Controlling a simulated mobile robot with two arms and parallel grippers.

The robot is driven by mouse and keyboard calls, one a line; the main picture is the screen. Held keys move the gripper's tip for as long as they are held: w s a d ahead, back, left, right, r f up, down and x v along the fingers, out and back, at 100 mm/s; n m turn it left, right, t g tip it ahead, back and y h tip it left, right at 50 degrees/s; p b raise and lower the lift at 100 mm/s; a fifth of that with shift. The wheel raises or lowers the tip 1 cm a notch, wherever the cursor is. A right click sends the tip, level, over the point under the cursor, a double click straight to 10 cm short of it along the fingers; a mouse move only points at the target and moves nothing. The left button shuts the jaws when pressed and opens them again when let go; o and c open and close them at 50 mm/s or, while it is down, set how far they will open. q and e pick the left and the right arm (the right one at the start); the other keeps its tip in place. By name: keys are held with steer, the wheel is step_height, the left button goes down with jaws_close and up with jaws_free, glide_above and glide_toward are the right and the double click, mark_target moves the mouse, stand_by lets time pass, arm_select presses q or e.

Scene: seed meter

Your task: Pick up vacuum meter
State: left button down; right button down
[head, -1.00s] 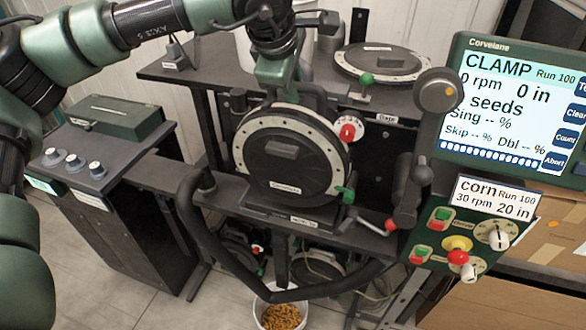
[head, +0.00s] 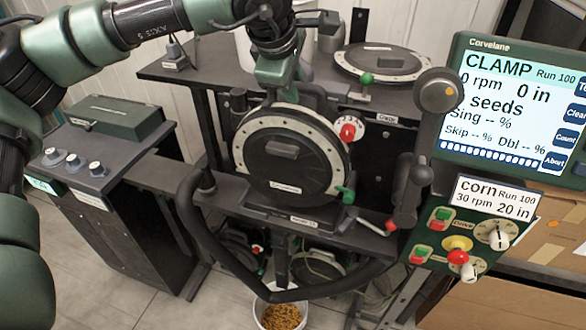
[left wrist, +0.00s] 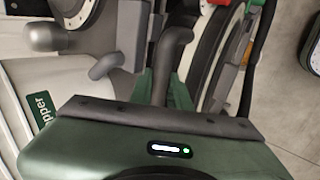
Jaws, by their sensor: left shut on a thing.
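The vacuum meter (head: 285,158) is a round black disc with a pale, dotted ring. It stands upright on the middle stand, with a red knob (head: 348,131) at its upper right and a green lever (head: 345,193) at its lower right. My left gripper (head: 272,94) is at its top edge, coming down from above, and is shut on it; the fingertips are mostly hidden. The left wrist view shows the meter's curved side (left wrist: 212,60) beside a grey bent pipe (left wrist: 172,52), beyond the green gripper body. My right gripper is not in view.
Another round meter (head: 383,62) lies flat on the rear bench. A monitor (head: 515,115) reading CLAMP and a control panel (head: 465,250) stand at the right. A thick black hose (head: 215,245) loops in front of the stand. A bowl of corn (head: 281,316) sits below. A bench with knobs (head: 95,170) is at left.

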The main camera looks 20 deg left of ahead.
arm_select(q)
steer(key=shift+f, duration=0.1)
steer(key=shift+r, duration=0.25)
steer(key=shift+w+r, duration=0.1)
